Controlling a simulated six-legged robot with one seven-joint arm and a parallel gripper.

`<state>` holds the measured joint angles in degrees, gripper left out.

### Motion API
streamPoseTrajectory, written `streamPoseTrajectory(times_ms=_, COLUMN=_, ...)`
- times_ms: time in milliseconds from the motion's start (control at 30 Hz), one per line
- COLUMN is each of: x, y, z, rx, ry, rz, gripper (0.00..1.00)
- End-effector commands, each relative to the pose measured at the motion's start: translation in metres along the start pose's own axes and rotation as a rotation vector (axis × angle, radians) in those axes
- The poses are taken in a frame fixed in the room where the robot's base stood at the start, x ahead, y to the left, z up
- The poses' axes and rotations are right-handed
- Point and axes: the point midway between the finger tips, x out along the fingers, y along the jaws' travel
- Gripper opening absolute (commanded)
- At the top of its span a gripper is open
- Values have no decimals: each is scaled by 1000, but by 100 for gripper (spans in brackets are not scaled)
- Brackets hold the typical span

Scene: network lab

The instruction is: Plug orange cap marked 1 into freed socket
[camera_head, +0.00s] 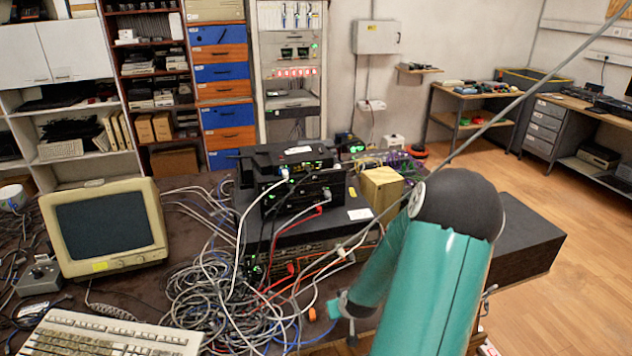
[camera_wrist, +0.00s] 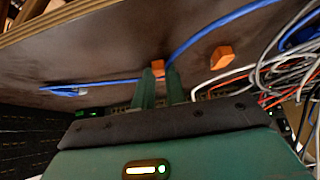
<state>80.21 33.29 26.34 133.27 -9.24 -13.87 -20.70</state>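One orange cap (camera_wrist: 158,68) shows at the tips of my gripper (camera_wrist: 161,74) in the wrist view, partly hidden by the green fingers. The fingers stand a little apart, and I cannot tell whether they press on this cap or only stand around it. A second orange cap (camera_wrist: 222,57) lies apart on the dark tabletop, to the right of the fingers. In the head view an orange cap (camera_head: 312,314) lies on the table, left of my gripper (camera_head: 335,309), whose end is small there and partly hidden by my arm. No mark is legible on either cap, and I cannot make out a freed socket.
A blue cable (camera_wrist: 210,29) runs close by the fingers. A large cable tangle (camera_head: 215,290) covers the table middle, beside the stacked network devices (camera_head: 290,185). An old monitor (camera_head: 108,228) and a keyboard (camera_head: 105,335) stand at the left. Floor (camera_head: 575,300) is clear at the right.

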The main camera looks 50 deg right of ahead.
Motion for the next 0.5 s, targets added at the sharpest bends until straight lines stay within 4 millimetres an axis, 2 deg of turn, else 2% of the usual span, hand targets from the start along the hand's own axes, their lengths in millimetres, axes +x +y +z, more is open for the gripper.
streamPoseTrajectory(times_ms=500, x=-13, y=0, z=-9, rx=1, ry=1, rz=0, gripper=0)
